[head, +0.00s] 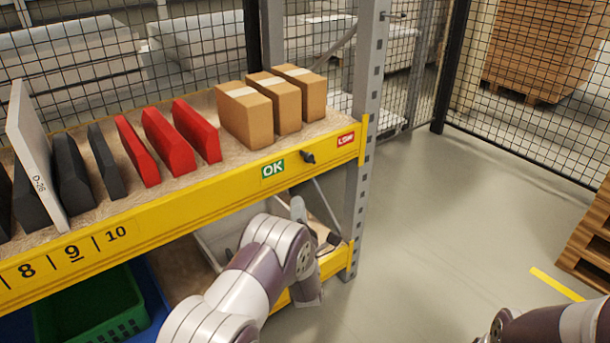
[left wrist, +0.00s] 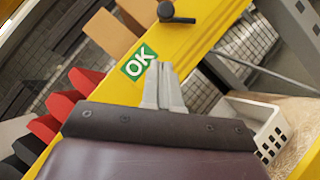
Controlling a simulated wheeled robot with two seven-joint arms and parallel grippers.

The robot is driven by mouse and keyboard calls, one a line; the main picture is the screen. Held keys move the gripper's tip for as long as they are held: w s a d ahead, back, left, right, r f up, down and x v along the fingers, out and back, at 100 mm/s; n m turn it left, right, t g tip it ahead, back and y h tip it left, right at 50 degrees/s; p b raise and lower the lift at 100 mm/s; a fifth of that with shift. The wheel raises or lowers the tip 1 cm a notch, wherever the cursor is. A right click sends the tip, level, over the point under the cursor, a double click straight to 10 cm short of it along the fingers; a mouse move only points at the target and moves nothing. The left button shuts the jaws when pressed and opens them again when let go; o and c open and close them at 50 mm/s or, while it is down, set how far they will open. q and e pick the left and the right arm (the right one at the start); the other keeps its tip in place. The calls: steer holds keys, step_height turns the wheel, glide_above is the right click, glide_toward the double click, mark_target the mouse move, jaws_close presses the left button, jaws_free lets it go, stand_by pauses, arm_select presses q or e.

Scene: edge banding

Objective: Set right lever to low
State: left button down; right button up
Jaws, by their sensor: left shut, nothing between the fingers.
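The lever (head: 308,156) is a small black knob with a short handle on the yellow shelf beam. It sits between the green OK label (head: 272,170) and the red LOW label (head: 346,139). In the left wrist view the lever (left wrist: 168,12) is at the top edge, its handle reaching right in the picture. My left gripper (head: 297,204) is in front of and below the beam, apart from the lever. In the left wrist view its fingers (left wrist: 163,70) are together and empty, overlapping the OK label's lower edge. My right gripper is out of view.
Cardboard boxes (head: 274,101), red parts (head: 168,138) and dark parts stand on the shelf above the beam. A grey upright (head: 365,120) stands right of the lever. A white bin (left wrist: 262,120) is below the beam. Open floor (head: 450,220) lies to the right.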

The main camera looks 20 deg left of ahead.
mark_target(311, 160)
arm_select(q)
steer(key=w+r+b, duration=0.1)
steer(key=w+r, duration=0.3)
steer(key=w, duration=0.4)
steer(key=shift+w+a+b, duration=0.3)
steer(key=shift+w+a, duration=0.05)
steer(key=shift+w, duration=0.05)
steer(key=shift+r, duration=0.3)
steer(key=shift+w+d+r+m+p, duration=0.1)
steer(key=shift+m+p, duration=0.3)
steer(key=shift+m, duration=0.1)
